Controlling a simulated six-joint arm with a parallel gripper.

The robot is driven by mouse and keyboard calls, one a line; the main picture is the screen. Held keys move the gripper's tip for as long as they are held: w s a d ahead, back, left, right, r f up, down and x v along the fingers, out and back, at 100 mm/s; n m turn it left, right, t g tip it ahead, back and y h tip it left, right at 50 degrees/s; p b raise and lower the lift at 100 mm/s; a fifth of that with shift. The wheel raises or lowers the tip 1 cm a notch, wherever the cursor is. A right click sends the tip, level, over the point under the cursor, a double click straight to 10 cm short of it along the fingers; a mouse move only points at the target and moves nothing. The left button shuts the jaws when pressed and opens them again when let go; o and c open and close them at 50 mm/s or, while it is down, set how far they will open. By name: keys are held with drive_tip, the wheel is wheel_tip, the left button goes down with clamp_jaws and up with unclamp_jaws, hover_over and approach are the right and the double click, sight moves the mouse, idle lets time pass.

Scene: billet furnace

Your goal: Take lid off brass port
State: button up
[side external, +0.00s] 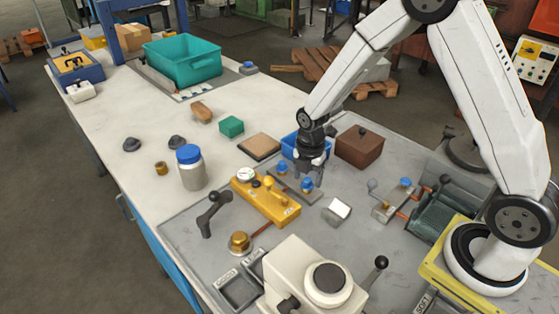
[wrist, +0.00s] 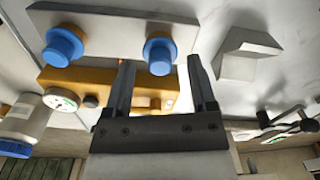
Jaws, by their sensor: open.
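The brass port (side external: 239,243) is a round golden fitting on the grey worktop, left of the cream machine in the side view. A knob-like top sits on it; I cannot tell lid from body at this size. I cannot make it out in the wrist view. My gripper (side external: 312,178) is open and empty, pointing down above a grey plate with blue knobs, behind and to the right of the port. In the wrist view my gripper's fingers (wrist: 160,75) are spread apart, with a blue knob (wrist: 160,55) showing between them.
A yellow block (side external: 270,203) with a gauge and levers stands between my gripper and the port. A dark crank handle (side external: 210,215) stands left of it. The cream machine (side external: 305,282) is close on the port's right. A blue-capped jar (side external: 191,170) stands farther back.

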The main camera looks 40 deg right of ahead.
drive_tip(key=shift+f, duration=0.5)
clamp_jaws()
